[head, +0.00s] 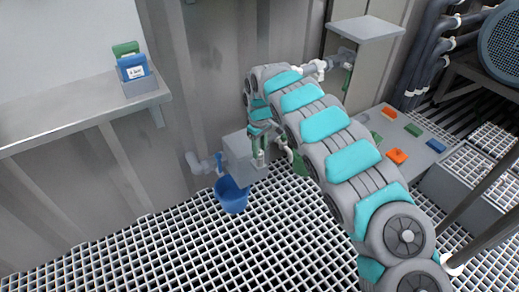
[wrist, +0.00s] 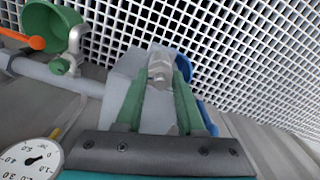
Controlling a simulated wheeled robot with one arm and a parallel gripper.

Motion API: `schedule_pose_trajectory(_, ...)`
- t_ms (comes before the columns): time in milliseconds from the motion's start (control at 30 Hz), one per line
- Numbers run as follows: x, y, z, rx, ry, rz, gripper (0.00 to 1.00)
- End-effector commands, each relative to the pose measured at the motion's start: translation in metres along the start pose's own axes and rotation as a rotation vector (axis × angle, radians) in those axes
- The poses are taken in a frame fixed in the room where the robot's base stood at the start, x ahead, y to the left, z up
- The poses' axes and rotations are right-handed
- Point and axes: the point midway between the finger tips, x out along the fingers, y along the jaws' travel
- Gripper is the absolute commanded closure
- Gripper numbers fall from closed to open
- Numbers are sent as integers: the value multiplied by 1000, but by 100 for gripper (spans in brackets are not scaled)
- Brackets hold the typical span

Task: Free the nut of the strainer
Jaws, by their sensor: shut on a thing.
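My gripper (head: 260,158) reaches down beside a pale grey block (head: 238,152) low at the wall. In the wrist view its two green fingers (wrist: 160,75) are shut on a grey metal nut (wrist: 159,68), which sits between the fingertips. The fingers and the nut hide much of the strainer, so its body is hard to make out. The pale grey block also shows behind the fingers in the wrist view (wrist: 124,72).
A blue bucket (head: 231,196) stands on the grating below the block. The wrist view shows a green cup-shaped part (wrist: 50,28), an orange lever (wrist: 22,38) and a gauge (wrist: 30,160). A shelf (head: 70,108) is at left.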

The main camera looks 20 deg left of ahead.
Motion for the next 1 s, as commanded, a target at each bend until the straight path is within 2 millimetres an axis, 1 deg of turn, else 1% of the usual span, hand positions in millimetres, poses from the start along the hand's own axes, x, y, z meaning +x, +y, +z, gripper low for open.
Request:
schedule_pose_trajectory(600, 0, 0, 0, -578, 3, 0, 100)
schedule_pose_trajectory(800, 0, 1, 0, -733, 4, 1, 100)
schedule_pose_trajectory(1000, -1, 0, 0, -848, 2, 0, 100)
